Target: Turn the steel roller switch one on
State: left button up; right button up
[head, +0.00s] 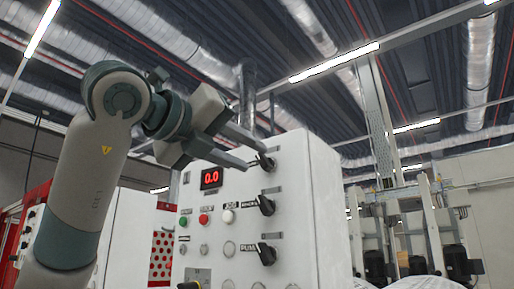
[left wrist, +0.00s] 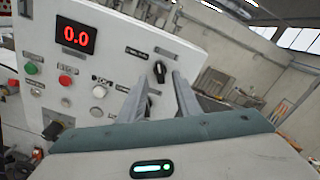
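A white control panel (head: 220,225) carries a right-hand column of black rotary switches: a top one (head: 266,162), a middle one (head: 266,205) and a bottom one (head: 266,255). The labels are too small to tell which is steel roller switch one. My left gripper (head: 256,156) is open at the top switch, its two fingers apart. In the left wrist view, a black switch (left wrist: 160,71) shows between the fingertips of my left gripper (left wrist: 161,76), and another switch (left wrist: 148,104) shows between the fingers. I cannot tell whether a finger touches a switch. My right gripper is out of view.
A red 0.0 display (head: 211,178) sits at the panel's upper left. Below it are a green button (head: 183,222), a red button (head: 204,218) and a white button (head: 228,216). Grey machinery (head: 430,235) stands at the right, apart from the panel.

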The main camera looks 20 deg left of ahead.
aim_at(261, 161)
pick_arm(q)
jog(key=shift+p+x, duration=0.65)
jog(key=shift+x, duration=1.3)
grip_shut()
